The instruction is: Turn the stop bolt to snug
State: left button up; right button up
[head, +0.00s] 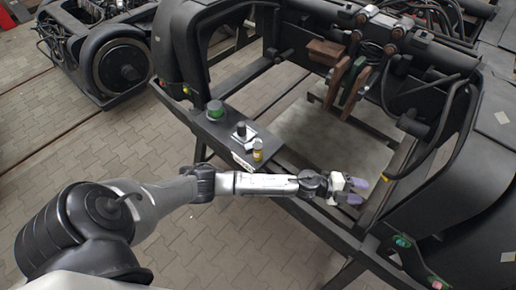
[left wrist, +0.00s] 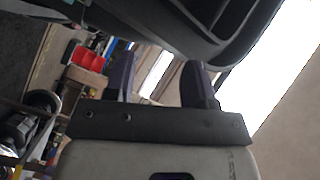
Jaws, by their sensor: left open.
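A black plate (head: 228,143) on the near beam of the bogie frame carries a green round knob (head: 215,110), a dark bolt-like piece (head: 241,130) on a pale square base, and a small brass-coloured fitting (head: 257,151). I cannot tell for sure which is the stop bolt. My left gripper (head: 356,190) is to the right of this plate, by the frame's near beam, with its purple fingertips apart and nothing between them. The left wrist view shows both fingers (left wrist: 160,80) apart, below a dark curved part. My right gripper is out of view.
The bogie's dark side arch (head: 440,190) rises just right of my left gripper. Brown blocks (head: 338,80) and cables stand in the bogie's middle. Another bogie with a wheel (head: 120,66) is at the back left. Paved floor (head: 130,150) lies open in front.

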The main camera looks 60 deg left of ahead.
pick_arm(q)
jog(key=w+a+f+m+g+h+b, duration=0.1)
jog(key=w+a+f+m+g+b, duration=0.4)
jog(key=a+f+m, duration=0.15)
jog(key=a+f+m+g+y+b, duration=0.1)
jog(key=a+f+g+b, duration=0.15)
jog(key=a, duration=0.25)
jog(key=n+g+y+b, duration=0.4)
jog(key=g+y+b, duration=0.35)
jog(key=b, duration=0.25)
send_near(257, 140)
jog(key=shift+m+g+h, duration=0.25)
jog(key=shift+g+h, duration=0.1)
jog(key=shift+g, duration=0.05)
jog(key=x, duration=0.6)
jog(key=w+b+x, duration=0.1)
jog(key=x, duration=0.2)
jog(key=shift+a+f, duration=0.25)
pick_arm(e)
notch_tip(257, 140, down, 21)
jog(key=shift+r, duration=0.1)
pick_arm(q)
jog(key=c, duration=0.9)
